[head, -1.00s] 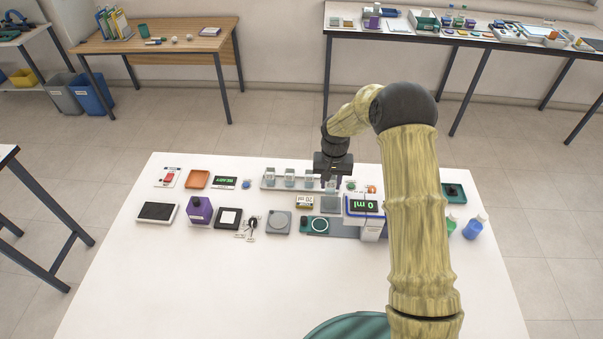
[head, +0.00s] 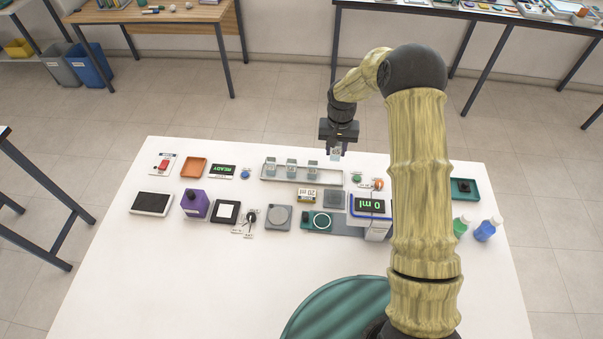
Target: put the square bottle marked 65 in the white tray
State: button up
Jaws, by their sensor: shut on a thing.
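My gripper (head: 337,149) is shut on a small clear square bottle (head: 336,154) and holds it above the right end of the pale rack (head: 333,179). The bottle looks upright, but its marking is too small to read. Three similar square bottles stand in the rack, at its left (head: 271,166), in its middle (head: 291,168) and further right (head: 313,170). The right end of the rack is empty. I cannot tell for certain which thing is the white tray; a pale tray-like item (head: 535,10) lies on the back table, cut off by the top edge.
The table's front left is clear.

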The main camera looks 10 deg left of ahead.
jog(key=shift+s+d+f, duration=0.1)
jog(key=shift+s+d, duration=0.05)
jog(key=shift+s, duration=0.05)
jog(key=shift+w+f+p, duration=0.15)
jog(key=shift+f+p, duration=0.95)
jog(key=shift+f, duration=1.7)
jog(key=shift+f, duration=0.1)
notch_tip(320, 180, down, 4)
jog(key=shift+r+p, duration=0.2)
jog(key=shift+p, duration=0.7)
jog(key=shift+f, duration=0.15)
jog(key=shift+f, duration=0.1)
jog(key=shift+f, duration=0.1)
jog(key=o, duration=1)
jog(key=shift+c, duration=0.2)
